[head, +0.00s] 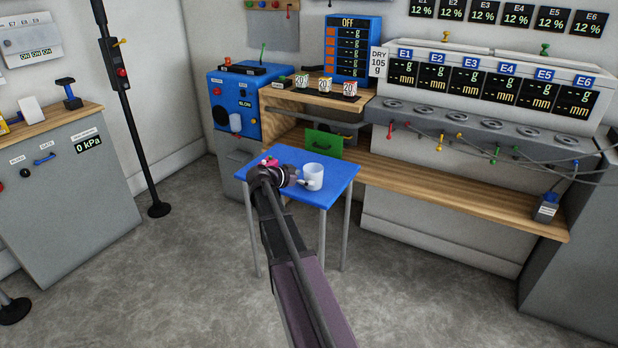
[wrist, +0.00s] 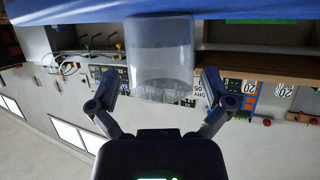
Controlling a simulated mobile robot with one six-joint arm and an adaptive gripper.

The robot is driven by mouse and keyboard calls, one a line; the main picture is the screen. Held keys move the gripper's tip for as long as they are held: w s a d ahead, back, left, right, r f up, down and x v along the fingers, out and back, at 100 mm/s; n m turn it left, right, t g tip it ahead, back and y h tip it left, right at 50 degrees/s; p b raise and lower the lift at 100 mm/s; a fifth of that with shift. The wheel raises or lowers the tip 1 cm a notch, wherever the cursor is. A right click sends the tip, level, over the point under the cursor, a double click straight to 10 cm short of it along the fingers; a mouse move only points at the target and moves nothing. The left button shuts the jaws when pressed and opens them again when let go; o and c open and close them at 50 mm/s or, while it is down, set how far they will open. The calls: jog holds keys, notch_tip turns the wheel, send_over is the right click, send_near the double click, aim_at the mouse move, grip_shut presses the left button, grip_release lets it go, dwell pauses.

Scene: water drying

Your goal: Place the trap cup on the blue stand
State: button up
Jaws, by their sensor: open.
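The trap cup (head: 314,174) is a pale, whitish cup. It appears upright on the top of the blue stand (head: 338,168), a small blue table on thin grey legs. My gripper (head: 300,181) is at the left side of the cup, low over the stand top. In the wrist view, which is upside down, the cup (wrist: 160,52) looks clear and lies between and beyond my two spread fingers (wrist: 158,84). Gaps show on both sides of it. The blue stand surface (wrist: 80,12) runs along the top of that view.
A green panel (head: 324,144) rises behind the stand. A wooden bench (head: 450,193) with labelled stations and hanging cables stands behind and to the right. A blue machine (head: 236,100) stands behind left. A black pole (head: 138,130) is farther left. The floor around the stand is clear.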

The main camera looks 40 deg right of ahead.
jog(key=p+v, duration=0.2)
jog(key=v, duration=0.6)
jog(key=shift+p, duration=0.3)
jog(key=shift+a, duration=0.15)
jog(key=s+a+f+n+y, duration=0.3)
jog(key=s+a+n+y, duration=0.1)
jog(key=a, duration=0.7)
jog(key=s+a+f+n+y, duration=0.4)
jog(key=s+a+n, duration=0.3)
jog(key=a, duration=0.4)
jog(key=s+a+f+n+y, duration=0.4)
jog(key=s+a+n+y, duration=0.1)
jog(key=a, duration=0.5)
jog(key=shift+s+a+f+n+y, duration=0.25)
jog(key=shift+s+a+n, duration=0.2)
jog(key=shift+n, duration=0.55)
